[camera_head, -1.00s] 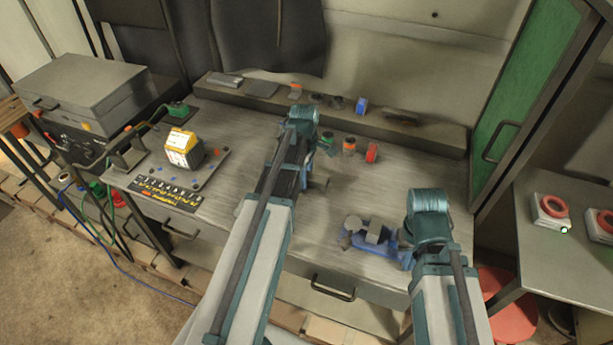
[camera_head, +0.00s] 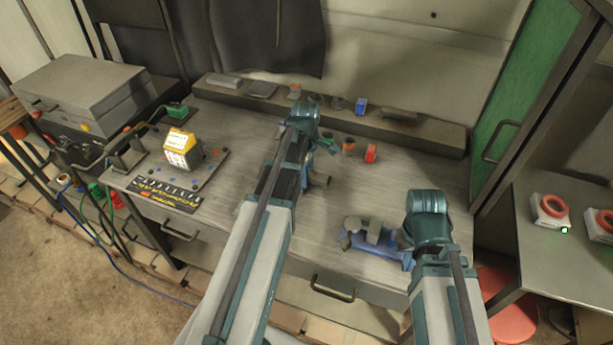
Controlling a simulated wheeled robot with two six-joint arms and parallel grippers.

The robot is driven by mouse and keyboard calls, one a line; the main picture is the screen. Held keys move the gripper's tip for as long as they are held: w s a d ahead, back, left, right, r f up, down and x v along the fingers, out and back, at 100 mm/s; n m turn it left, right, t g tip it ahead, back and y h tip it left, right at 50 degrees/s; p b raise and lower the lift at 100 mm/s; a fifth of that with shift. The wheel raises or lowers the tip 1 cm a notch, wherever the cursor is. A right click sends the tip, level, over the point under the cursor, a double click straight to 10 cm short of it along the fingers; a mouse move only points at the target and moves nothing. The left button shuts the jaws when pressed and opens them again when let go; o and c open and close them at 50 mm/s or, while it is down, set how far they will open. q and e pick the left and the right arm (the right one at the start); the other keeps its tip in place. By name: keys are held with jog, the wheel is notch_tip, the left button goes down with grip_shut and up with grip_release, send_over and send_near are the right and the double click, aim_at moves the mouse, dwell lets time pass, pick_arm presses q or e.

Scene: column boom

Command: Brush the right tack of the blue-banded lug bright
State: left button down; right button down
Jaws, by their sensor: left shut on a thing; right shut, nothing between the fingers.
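A blue fixture (camera_head: 352,241) with grey rounded metal pieces (camera_head: 372,230) sits near the bench's front edge, left of my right wrist. I cannot make out a blue-banded lug or its tacks for certain. My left gripper (camera_head: 318,180) is over the middle of the bench, mostly hidden behind its own arm. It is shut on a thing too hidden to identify. My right gripper (camera_head: 404,241) is shut and empty at the right end of the blue fixture, its fingertips largely hidden by the wrist. I cannot tell whether it touches the fixture.
A red can (camera_head: 371,153) and a dark can (camera_head: 348,147) stand behind the arms. A back ledge (camera_head: 430,134) carries small parts, including a blue one (camera_head: 361,106). A yellow-and-white box (camera_head: 182,150) stands on a plate at left. The bench between left plate and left arm is clear.

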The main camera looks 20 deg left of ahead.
pick_arm(q)
jog(key=shift+s, duration=0.2)
jog(key=shift+s+d+f, duration=0.1)
jog(key=shift+s, duration=0.95)
pick_arm(e)
jog(key=shift+f, duration=0.1)
pick_arm(q)
jog(key=shift+w, duration=0.2)
jog(key=shift+w, duration=1)
pick_arm(e)
jog(key=shift+f, duration=0.1)
pick_arm(q)
jog(key=shift+s, duration=0.1)
jog(key=shift+s, duration=1.15)
jog(key=shift+w, duration=0.15)
